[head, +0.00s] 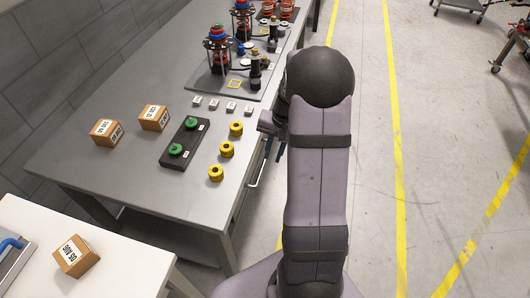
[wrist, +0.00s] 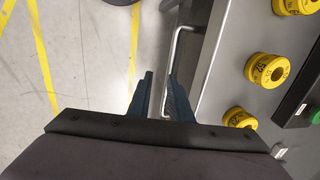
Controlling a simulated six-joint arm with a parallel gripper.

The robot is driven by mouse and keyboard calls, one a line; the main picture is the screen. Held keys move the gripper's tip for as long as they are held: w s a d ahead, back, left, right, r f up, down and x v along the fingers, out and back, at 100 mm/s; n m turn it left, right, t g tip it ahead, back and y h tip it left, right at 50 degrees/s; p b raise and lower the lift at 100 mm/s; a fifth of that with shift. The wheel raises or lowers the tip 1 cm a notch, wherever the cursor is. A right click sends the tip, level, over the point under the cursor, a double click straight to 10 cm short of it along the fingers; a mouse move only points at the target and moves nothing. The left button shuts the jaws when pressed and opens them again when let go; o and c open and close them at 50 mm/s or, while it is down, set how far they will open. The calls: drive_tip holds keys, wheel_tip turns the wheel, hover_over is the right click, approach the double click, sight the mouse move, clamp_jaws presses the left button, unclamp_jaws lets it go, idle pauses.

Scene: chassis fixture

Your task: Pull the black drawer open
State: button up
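The drawer front is under the right edge of the grey workbench and is seen very steeply, so little of its face shows. Its silver bar handle (wrist: 177,52) stands out from the bench side in the wrist view, and part of it shows in the head view (head: 254,172). My gripper (wrist: 160,82) is open, with a dark blue finger on each side of the handle bar as seen from above. I cannot tell whether the fingers are at the bar's height. In the head view, my arm hides most of the gripper.
The workbench (head: 75,155) carries yellow rings (head: 227,150), a black tray (head: 172,157) with green parts, small boxes (head: 106,132) and assembly fixtures (head: 217,55). A white table (head: 125,262) stands at the near left.

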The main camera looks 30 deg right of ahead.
sight(264, 163)
drive_tip(key=shift+t, duration=0.3)
drive_tip(key=shift+w+a+f+p, duration=0.25)
drive_tip(key=shift+w+f, duration=0.2)
drive_tip(key=shift+f, duration=0.45)
drive_tip(key=shift+w+a+f+p, duration=0.2)
drive_tip(key=shift+w+f, duration=0.25)
drive_tip(key=shift+f, duration=0.45)
drive_tip(key=shift+w+a+f+p, duration=0.15)
drive_tip(key=shift+w+a+f, duration=0.25)
drive_tip(key=shift+f, duration=0.5)
drive_tip(key=shift+d, duration=0.1)
clamp_jaws()
